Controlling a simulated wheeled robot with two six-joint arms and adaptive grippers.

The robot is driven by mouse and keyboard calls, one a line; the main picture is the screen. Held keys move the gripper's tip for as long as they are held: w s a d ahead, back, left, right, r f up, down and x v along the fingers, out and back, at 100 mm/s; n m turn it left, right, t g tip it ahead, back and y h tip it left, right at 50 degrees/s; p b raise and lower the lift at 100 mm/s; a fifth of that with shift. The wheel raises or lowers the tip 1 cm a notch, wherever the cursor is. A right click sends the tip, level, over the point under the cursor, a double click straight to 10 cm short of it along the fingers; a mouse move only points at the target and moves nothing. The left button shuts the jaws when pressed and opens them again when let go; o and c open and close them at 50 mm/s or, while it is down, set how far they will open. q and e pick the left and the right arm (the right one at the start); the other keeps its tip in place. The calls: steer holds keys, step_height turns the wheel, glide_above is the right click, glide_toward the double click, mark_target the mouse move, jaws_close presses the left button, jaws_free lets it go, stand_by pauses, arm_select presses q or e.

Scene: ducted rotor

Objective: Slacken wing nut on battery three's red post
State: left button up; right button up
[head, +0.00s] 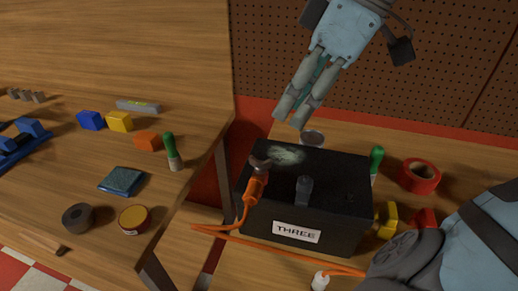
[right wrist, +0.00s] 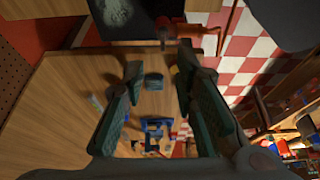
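The black battery (head: 335,220) labelled THREE stands on the right bench. An orange cable lug (head: 255,187) with a metal clamp (head: 260,163) sits at its left top corner. The post and wing nut there are too small to make out clearly. In the right wrist view, a dark red piece (right wrist: 163,32) shows at the battery's edge, ahead of the fingers. Pale crust (head: 287,155) covers part of the battery top. My right gripper (head: 288,112) is above and behind the battery, apart from it. Its fingers stand apart and empty in the wrist view (right wrist: 162,88). My left gripper is out of view.
An orange cable (head: 240,238) runs along the bench front. The left bench holds coloured blocks, tins and a blue tool. A gap separates the benches.

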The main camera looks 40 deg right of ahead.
glide_toward(262, 158)
step_height(262, 158, down, 2)
steer(key=x, duration=0.2)
steer(key=b+x, duration=0.1)
steer(key=x, duration=0.3)
steer(key=shift+w+a+r+b, duration=0.1)
steer(key=shift+w+a+b, duration=0.2)
steer(key=shift+w, duration=0.1)
steer(key=shift+w+f, duration=0.1)
steer(key=shift+f, duration=0.2)
steer(key=shift+s+r, duration=0.1)
steer(key=shift+s, duration=0.2)
steer(key=shift+c, duration=0.4)
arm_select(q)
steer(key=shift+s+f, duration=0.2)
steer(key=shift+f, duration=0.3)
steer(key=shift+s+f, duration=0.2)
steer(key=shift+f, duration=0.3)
arm_select(e)
steer(key=shift+w, duration=0.1)
jaws_close()
